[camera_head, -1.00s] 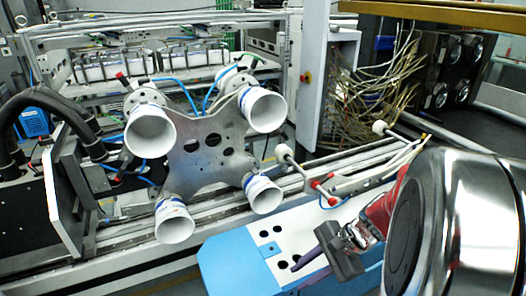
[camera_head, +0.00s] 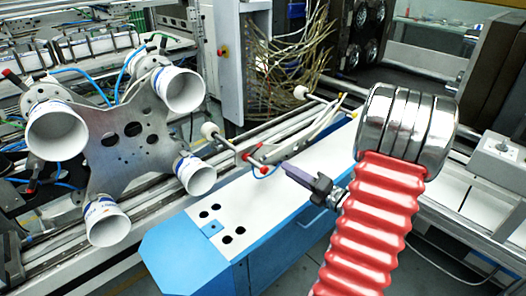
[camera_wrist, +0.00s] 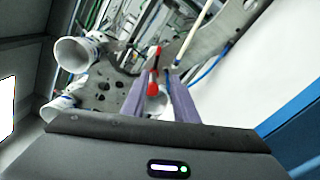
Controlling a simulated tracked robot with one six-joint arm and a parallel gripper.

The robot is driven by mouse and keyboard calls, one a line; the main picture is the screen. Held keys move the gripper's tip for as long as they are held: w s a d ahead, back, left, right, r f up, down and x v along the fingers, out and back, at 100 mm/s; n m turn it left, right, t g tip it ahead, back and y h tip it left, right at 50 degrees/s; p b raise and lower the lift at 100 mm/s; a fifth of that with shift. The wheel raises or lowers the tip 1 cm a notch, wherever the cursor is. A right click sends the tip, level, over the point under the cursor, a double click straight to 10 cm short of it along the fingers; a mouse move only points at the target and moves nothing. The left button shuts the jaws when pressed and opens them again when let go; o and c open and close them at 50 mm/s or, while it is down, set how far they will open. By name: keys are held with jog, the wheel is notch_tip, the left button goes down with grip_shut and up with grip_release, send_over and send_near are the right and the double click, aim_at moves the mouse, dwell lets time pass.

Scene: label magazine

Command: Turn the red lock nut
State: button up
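Two small red fittings sit on the grey suction-cup arm above the white-topped blue cabinet. One red fitting (camera_head: 263,169) is just left of my gripper (camera_head: 284,168) in the head view; I cannot tell which of the two is the lock nut. In the wrist view, a red piece (camera_wrist: 153,86) shows between the two purple fingers of my gripper (camera_wrist: 157,77), with a red part above it. The fingers are apart, and no contact with the red piece is visible. How far it lies beyond the fingertips is unclear.
A metal plate (camera_head: 130,150) with several white cups stands at left. The blue cabinet (camera_head: 185,255) lies below my gripper. White suction cups (camera_head: 210,131) and thin hoses are close to the red fittings. A cable bundle (camera_head: 285,65) hangs behind.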

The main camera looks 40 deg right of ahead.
aim_at(260, 147)
jog(key=shift+d+r+m, duration=0.35)
jog(key=shift+m, duration=0.25)
jog(key=w, duration=1.4)
jog(key=shift+a, duration=0.2)
jog(key=shift+c, duration=0.7)
grip_shut()
jog(key=shift+s+f, duration=0.1)
